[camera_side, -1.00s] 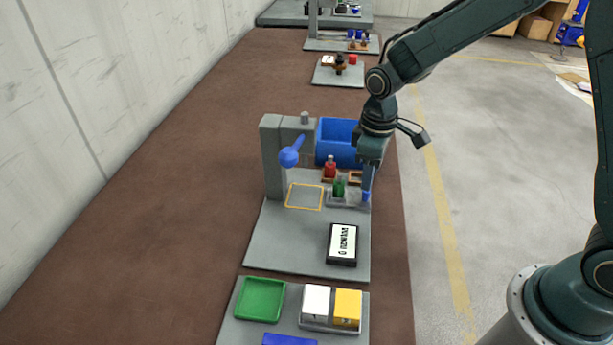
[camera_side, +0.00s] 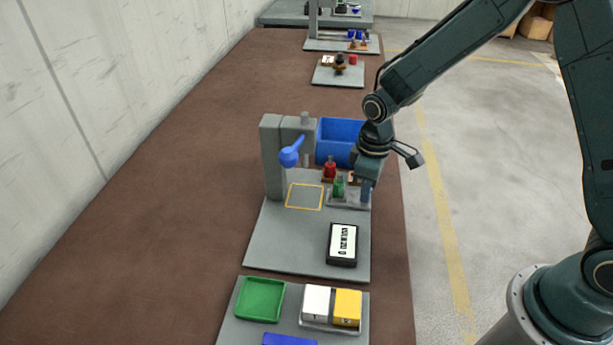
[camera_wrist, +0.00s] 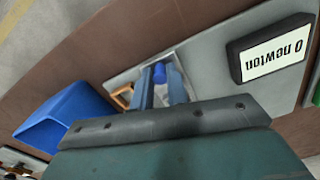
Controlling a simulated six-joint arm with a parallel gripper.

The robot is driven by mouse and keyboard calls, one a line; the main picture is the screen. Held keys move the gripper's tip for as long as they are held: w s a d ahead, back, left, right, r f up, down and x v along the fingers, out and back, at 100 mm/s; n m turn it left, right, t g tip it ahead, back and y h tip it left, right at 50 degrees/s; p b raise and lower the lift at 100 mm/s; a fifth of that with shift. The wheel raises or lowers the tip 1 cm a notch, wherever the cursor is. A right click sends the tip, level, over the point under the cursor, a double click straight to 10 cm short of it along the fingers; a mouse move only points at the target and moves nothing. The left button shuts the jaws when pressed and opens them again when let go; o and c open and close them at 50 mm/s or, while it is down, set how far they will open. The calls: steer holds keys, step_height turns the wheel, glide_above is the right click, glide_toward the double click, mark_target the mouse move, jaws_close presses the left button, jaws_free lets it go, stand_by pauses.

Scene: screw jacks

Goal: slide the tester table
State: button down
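The tester is a grey column (camera_side: 272,160) with a blue ball-ended lever (camera_side: 289,157), on a grey base plate (camera_side: 285,240). A yellow square outline (camera_side: 304,208) marks the plate in front of it. A light grey tray (camera_side: 336,203) right of the outline holds a green jack (camera_side: 339,187) and a blue jack, which shows in the wrist view (camera_wrist: 159,72). My gripper (camera_side: 366,198) points down at the tray's right end. Its fingers (camera_wrist: 160,82) are apart, with the blue jack between or just beyond the tips. Contact cannot be told. Which part is the table is unclear.
A display reading "0 newton" (camera_side: 343,243) lies on the plate near the front. A red jack (camera_side: 330,168) and a blue bin (camera_side: 336,138) stand behind the tray. A green tray (camera_side: 260,298) and white and yellow blocks (camera_side: 347,306) are nearer the camera. The outlined square is empty.

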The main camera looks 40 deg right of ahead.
mark_target(348, 197)
steer(key=shift+w+a, duration=1.45)
steer(key=c, duration=1.4)
jaws_free()
steer(key=shift+o, duration=0.2)
steer(key=shift+r, duration=0.1)
step_height(348, 197, up, 14)
